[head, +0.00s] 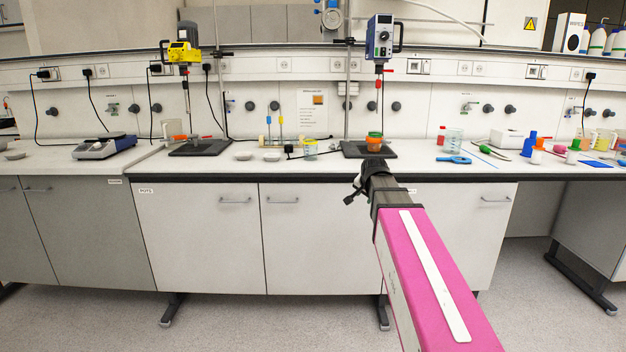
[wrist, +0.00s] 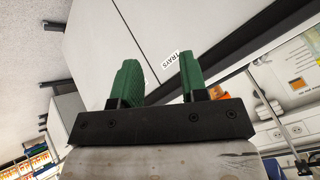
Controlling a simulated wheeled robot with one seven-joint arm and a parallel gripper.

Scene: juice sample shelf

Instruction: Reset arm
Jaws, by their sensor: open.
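My arm reaches forward, pink with a white strip, in the head view. My gripper (head: 356,187) is at its far end, in front of the bench's front edge. In the wrist view my gripper (wrist: 160,82) shows two green fingers spread apart with nothing between them. Behind the fingers are pale cabinet doors and a label that reads as "TRAYS". The wrist picture is strongly tilted.
The lab bench (head: 225,165) runs across the view. A yellow-headed stirrer (head: 183,52) and a blue-grey stirrer (head: 379,38) stand on it. An orange and green cup (head: 374,142) sits behind my gripper. Bottles and a blue tool (head: 454,160) lie right. The floor in front is clear.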

